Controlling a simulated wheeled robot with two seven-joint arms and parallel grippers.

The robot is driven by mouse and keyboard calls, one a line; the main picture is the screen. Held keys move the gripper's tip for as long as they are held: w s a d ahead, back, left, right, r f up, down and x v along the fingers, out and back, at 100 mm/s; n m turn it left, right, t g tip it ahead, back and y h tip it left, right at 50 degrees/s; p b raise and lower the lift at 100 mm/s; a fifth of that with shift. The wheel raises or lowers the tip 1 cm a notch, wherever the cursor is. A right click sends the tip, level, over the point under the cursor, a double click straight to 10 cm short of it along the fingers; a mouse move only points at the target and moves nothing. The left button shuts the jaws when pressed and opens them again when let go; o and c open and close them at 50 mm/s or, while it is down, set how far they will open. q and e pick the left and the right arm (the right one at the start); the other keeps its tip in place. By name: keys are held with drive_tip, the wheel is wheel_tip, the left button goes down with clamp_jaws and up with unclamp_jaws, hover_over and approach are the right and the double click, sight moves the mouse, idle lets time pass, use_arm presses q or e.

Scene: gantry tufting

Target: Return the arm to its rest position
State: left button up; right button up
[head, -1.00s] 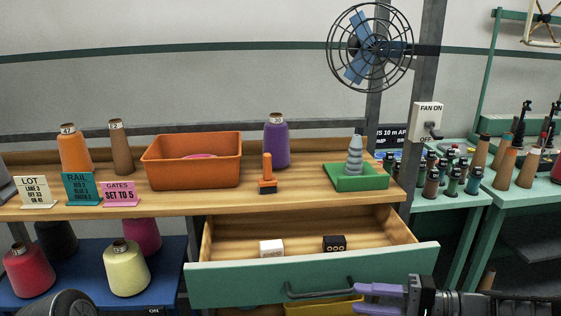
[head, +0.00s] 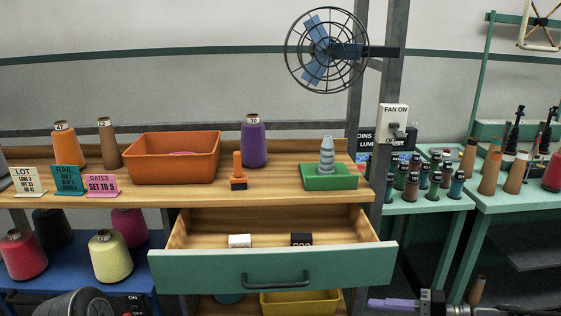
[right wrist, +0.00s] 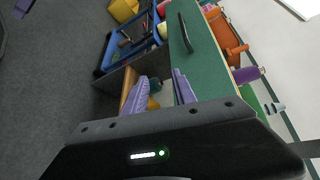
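My right gripper (head: 392,303) is at the bottom edge of the head view, right of and below the open drawer's green front (head: 350,268). In the right wrist view its purple fingers (right wrist: 164,90) are apart with nothing between them. The drawer's dark handle (head: 277,280) shows in the right wrist view (right wrist: 186,32) beyond the fingers, clear of them. The drawer holds a white block (head: 240,241) and a black block (head: 301,239). My left gripper is out of view.
The wooden bench (head: 270,197) above the drawer carries an orange bin (head: 172,160), yarn cones and a green tray (head: 328,182). A fan (head: 326,50) and its switch (head: 393,122) are above right. A green table (head: 490,205) stands right. A yellow bin (head: 300,303) is below the drawer.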

drive_tip(key=s+d+f+m+g+h, duration=0.1)
drive_tip(key=d+f+h, duration=0.15)
drive_tip(key=f, duration=0.55)
drive_tip(key=s+d+f+m+h, duration=0.1)
drive_tip(key=s+f+m+h, duration=0.15)
drive_tip(key=f, duration=0.45)
drive_tip(key=s+a+f+n+g+h+p, duration=0.1)
drive_tip(key=s+a+f+h, duration=0.15)
drive_tip(key=f, duration=0.45)
drive_tip(key=s+a+f+n+g+h, duration=0.1)
drive_tip(key=s+a+f+n+h, duration=0.1)
drive_tip(key=s+f, duration=0.35)
drive_tip(key=s+a+f+n+g+p, duration=0.1)
drive_tip(key=s+a+f+n, duration=0.1)
drive_tip(key=s+a, duration=0.3)
drive_tip(key=s+a+f+n+g, duration=0.1)
drive_tip(key=s+a+f+n, duration=0.1)
drive_tip(key=s+a+n, duration=0.2)
drive_tip(key=s+a, duration=0.2)
drive_tip(key=a, duration=0.2)
drive_tip(key=shift+f+p, duration=0.35)
drive_tip(key=shift+f, duration=0.05)
